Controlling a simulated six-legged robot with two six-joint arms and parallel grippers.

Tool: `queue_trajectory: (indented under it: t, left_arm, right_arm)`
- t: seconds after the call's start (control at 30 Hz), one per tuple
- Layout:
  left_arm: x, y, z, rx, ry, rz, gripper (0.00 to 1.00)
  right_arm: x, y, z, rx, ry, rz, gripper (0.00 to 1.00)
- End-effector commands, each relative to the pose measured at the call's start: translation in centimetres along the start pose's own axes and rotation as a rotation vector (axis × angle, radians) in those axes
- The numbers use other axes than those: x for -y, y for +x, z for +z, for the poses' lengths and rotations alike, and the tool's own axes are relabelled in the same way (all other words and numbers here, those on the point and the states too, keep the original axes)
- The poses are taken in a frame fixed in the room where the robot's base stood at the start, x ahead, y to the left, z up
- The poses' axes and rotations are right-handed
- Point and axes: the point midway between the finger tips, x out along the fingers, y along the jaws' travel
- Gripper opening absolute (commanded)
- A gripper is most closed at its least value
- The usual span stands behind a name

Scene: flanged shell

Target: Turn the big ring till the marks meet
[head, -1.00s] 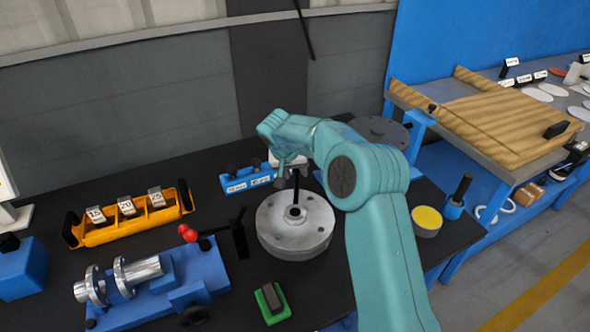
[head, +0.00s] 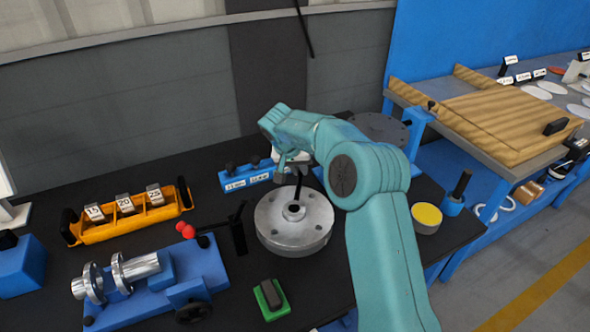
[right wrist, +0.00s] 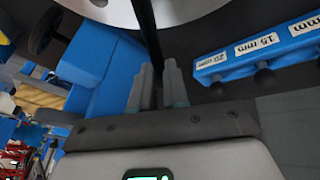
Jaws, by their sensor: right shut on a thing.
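The round metal flanged ring (head: 282,239) lies flat on the dark bench, with holes around its face and a raised hub in the middle. It shows as a pale curved edge at the top of the right wrist view (right wrist: 185,10). My right gripper (right wrist: 157,85) is above the ring, its fingers closed on a thin dark rod (right wrist: 148,35). In the head view the rod (head: 298,190) runs down to the hub, slightly tilted. Whether it sits inside the hub's opening is unclear. I cannot make out alignment marks. My left gripper is out of view.
A blue rack (head: 247,179) with labels and black knobs stands behind the ring. A blue fixture (head: 195,275) with a red-knobbed lever is at left. A green block (head: 270,300) lies in front. A yellow-topped pot (head: 426,217) stands right of my arm.

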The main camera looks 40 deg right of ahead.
Motion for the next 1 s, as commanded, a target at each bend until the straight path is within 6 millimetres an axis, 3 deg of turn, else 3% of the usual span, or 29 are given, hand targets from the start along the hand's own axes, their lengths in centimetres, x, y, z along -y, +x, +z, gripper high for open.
queue_trajectory:
  t: [0.1,0.5,1.0]
  left_arm:
    - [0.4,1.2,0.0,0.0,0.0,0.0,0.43]
    - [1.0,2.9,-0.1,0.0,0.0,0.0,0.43]
    - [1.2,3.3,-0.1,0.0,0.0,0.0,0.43]
  right_arm:
    - [-1.2,0.6,-0.1,0.005,0.077,0.029,0.0]
    - [-4.8,0.8,0.6,0.054,0.319,0.128,0.0]
    - [-6.3,0.7,1.1,0.075,0.423,0.17,0.0]
